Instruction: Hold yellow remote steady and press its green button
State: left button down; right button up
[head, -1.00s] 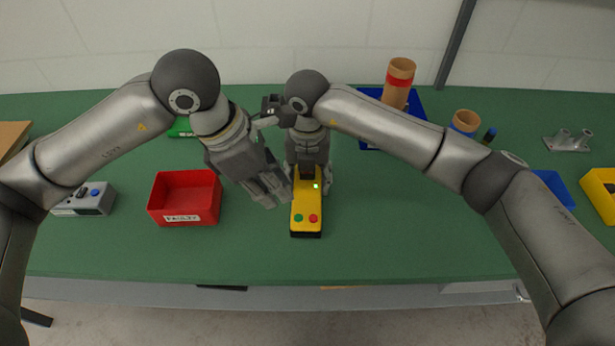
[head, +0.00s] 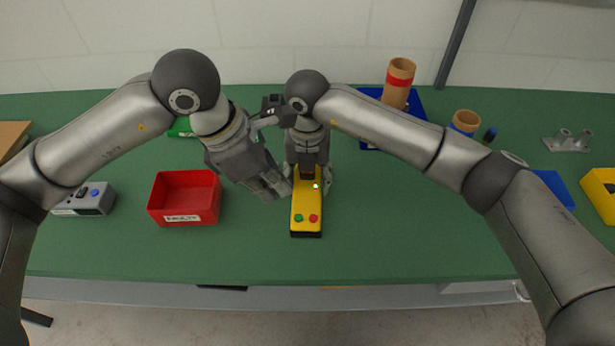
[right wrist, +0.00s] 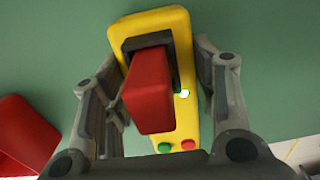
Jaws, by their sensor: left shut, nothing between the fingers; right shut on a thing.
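The yellow remote (head: 307,209) lies on the green table with its button end toward the near edge. Its green button (head: 298,218) sits left of its red button (head: 313,218). A small light (head: 316,185) glows on its top. My right gripper (head: 311,186) is shut on the remote's far part from above, one finger along each side; the right wrist view also shows the remote (right wrist: 154,22) between the fingers, with a dark and red raised block (right wrist: 149,93) on it. My left gripper (head: 279,191) is shut and empty, just left of the remote, farther back than the green button and apart from it.
A red bin (head: 185,214) with a label stands to the left, and a grey box with a blue button (head: 84,200) is beyond it. A blue tray (head: 415,105) with brown cylinders is at the back right. The table in front and right of the remote is clear.

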aim_at(297, 214)
pick_arm(q)
jog(key=shift+d, duration=0.1)
dwell(0.4)
jog(key=w+d+r+n+t+h, duration=0.15)
jog(key=d+n+h, duration=0.3)
jog(key=n, duration=0.45)
jog(key=shift+h, duration=0.25)
jog(key=shift+a+f, duration=0.25)
jog(key=shift+f, duration=1.8)
jog(key=shift+a+f, duration=0.2)
jog(key=shift+f, duration=1.8)
jog(key=shift+f, duration=0.4)
